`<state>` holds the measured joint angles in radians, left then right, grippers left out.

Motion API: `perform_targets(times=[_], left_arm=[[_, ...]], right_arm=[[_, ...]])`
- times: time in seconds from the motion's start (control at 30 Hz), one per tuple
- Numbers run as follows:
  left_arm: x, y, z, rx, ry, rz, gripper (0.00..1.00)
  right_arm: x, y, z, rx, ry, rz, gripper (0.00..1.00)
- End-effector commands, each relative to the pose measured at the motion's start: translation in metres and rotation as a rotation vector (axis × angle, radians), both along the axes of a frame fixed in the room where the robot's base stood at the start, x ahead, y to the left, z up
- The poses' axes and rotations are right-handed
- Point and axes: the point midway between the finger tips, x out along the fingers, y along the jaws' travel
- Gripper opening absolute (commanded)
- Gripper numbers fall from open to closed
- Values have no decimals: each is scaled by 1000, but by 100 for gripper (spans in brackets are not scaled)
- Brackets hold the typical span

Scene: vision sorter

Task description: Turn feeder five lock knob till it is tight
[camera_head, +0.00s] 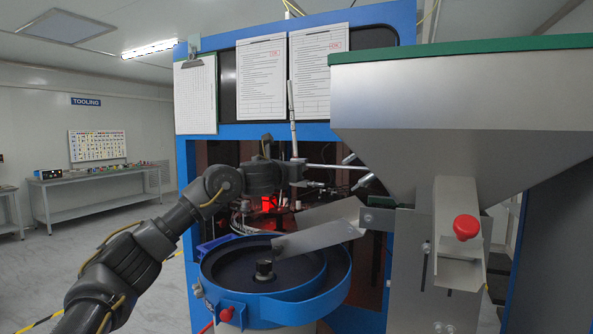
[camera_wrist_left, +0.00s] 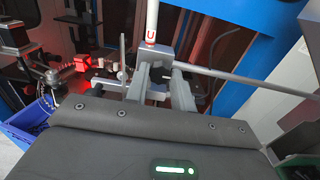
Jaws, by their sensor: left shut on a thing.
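My left gripper (camera_head: 296,174) reaches into the opening of the blue machine, beside the lower end of an upright white rod. In the left wrist view its two fingers (camera_wrist_left: 160,90) are closed in at a grey clamp block (camera_wrist_left: 153,54), where the white rod (camera_wrist_left: 152,22) with a red mark meets a grey cross rod (camera_wrist_left: 255,84). The gripper is shut on a small part there that I take to be the lock knob; the fingers hide most of it. No feeder number is readable. My right gripper is in neither view.
A blue bowl feeder (camera_head: 335,292) with a red knob (camera_head: 227,314) stands below my left arm. A metal chute (camera_head: 320,238) crosses above it. A large hopper (camera_head: 455,95) and a red ball knob (camera_head: 467,227) are at the right. A blue bin (camera_wrist_left: 35,118) is at the left in the wrist view.

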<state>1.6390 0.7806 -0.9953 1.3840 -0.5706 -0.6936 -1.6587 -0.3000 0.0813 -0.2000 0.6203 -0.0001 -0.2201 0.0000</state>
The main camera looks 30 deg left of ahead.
Motion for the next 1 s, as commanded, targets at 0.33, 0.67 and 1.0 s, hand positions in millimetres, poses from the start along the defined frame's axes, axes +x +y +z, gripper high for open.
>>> perform_targets(times=[0.33,0.67,1.0], left_arm=[[1,-1,-7,14,13,-2,2],[1,-1,-4,11,7,-2,34],[-27,-2,-5,11,2,-3,34]], right_arm=[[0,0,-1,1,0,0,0],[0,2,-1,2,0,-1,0],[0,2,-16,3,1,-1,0]])
